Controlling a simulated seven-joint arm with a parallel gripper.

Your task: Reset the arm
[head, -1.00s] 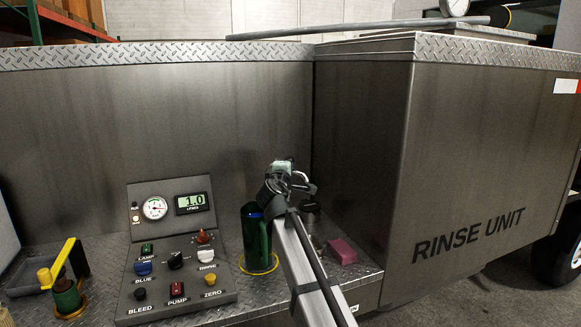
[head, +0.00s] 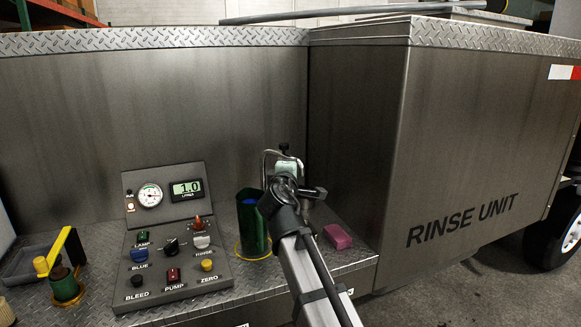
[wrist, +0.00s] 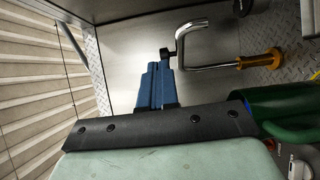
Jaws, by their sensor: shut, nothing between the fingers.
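My gripper (wrist: 155,85) shows in the wrist view with its blue fingers shut together and nothing between them. A bent metal pipe (wrist: 215,66) with a brass collar (wrist: 258,60) and a dark knob is just beyond the fingertips; I cannot tell whether they touch. In the head view my arm's end stands in front of the pipe, right of a green mug (head: 253,235), and the fingers are mostly hidden. The mug stands upright in a yellow ring and looks blue inside. Its green side also shows in the wrist view (wrist: 290,105).
A control panel (head: 152,240) with a gauge, a display reading 1.0 and several knobs stands left of the mug. A pink block (head: 338,236) lies right of my arm. A yellow-handled green device (head: 64,283) is far left. The rinse unit box (head: 450,150) rises on the right.

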